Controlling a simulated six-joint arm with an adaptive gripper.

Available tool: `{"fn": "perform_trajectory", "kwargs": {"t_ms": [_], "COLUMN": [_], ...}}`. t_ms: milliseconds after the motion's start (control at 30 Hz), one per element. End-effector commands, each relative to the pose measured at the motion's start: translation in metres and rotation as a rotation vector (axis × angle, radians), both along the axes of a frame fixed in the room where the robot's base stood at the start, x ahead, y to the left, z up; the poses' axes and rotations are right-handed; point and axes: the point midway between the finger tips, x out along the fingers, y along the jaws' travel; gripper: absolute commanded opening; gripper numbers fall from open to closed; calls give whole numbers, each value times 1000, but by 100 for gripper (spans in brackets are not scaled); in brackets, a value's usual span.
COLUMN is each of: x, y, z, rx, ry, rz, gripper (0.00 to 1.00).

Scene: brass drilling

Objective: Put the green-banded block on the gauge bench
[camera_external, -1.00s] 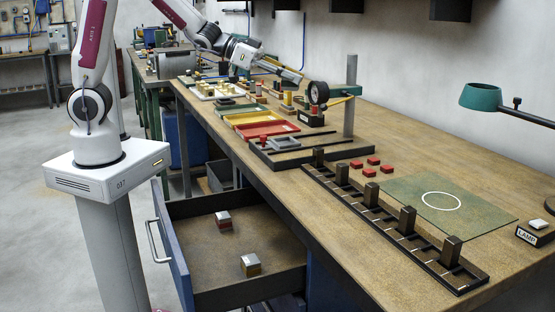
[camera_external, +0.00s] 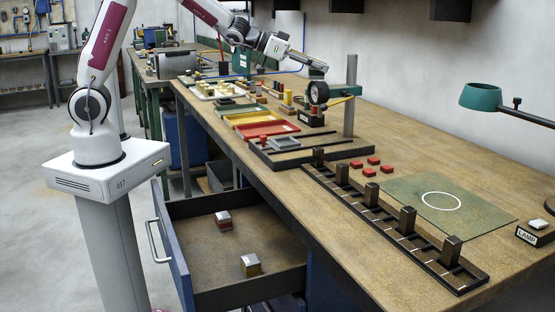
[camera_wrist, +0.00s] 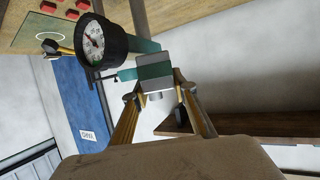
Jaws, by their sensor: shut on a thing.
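My gripper (camera_wrist: 155,88) is shut on a block (camera_wrist: 155,70) with a silver face and a dark green band, seen between the fingertips in the wrist view. In the external view my gripper (camera_external: 316,69) is above the bench, close to the dial gauge, and the held block is too small to make out. The dial gauge (camera_external: 318,92) stands beside a grey post (camera_external: 350,110); it also shows in the wrist view (camera_wrist: 92,42), left of the block. A dark railed base (camera_external: 285,160), probably the gauge bench, lies in front of the post.
An open drawer (camera_external: 190,265) holds a red-banded block (camera_external: 223,220) and a yellow-banded block (camera_external: 250,265). A black slotted rack (camera_external: 385,220), several red blocks (camera_external: 370,172) and a green mat (camera_external: 470,215) lie to the right. Coloured trays (camera_external: 265,130) lie left of the base.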

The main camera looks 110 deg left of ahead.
Motion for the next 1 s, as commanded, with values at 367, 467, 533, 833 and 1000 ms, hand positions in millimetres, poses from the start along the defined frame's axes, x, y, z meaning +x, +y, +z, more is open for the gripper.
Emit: {"fn": "perform_trajectory", "kwargs": {"t_ms": [367, 467, 533, 833, 1000], "x": [26, 32, 36, 50, 57], "y": [41, 52, 59, 90, 106], "z": [-10, -14, -16, -30, -37], "rx": [2, 1, 1, 1, 1], "ry": [-4, -5, -5, -4, -5], "rz": [77, 97, 111, 169, 199], "gripper": [0, 0, 0, 0, 0]}}
